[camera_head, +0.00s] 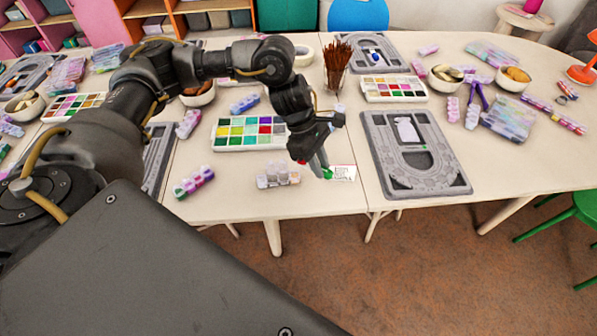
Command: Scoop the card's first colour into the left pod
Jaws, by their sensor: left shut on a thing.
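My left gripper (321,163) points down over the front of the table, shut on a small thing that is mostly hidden. A bit of green (327,174) shows at its fingertips. A small white card (344,172) with coloured marks lies just right of the fingertips; touching or apart I cannot tell. A cluster of small pale pods (278,176) stands left of the gripper; their contents are too small to tell. A white bead tray (221,142) with several coloured compartments, greens, yellow and red among them, lies behind the pods. My right gripper is not in view.
A grey bead board (455,180) lies right of the card. A purple and green bead strip (194,182) lies at the left. A cup of brown sticks (337,66) stands at the back. The table's front edge is close to the pods.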

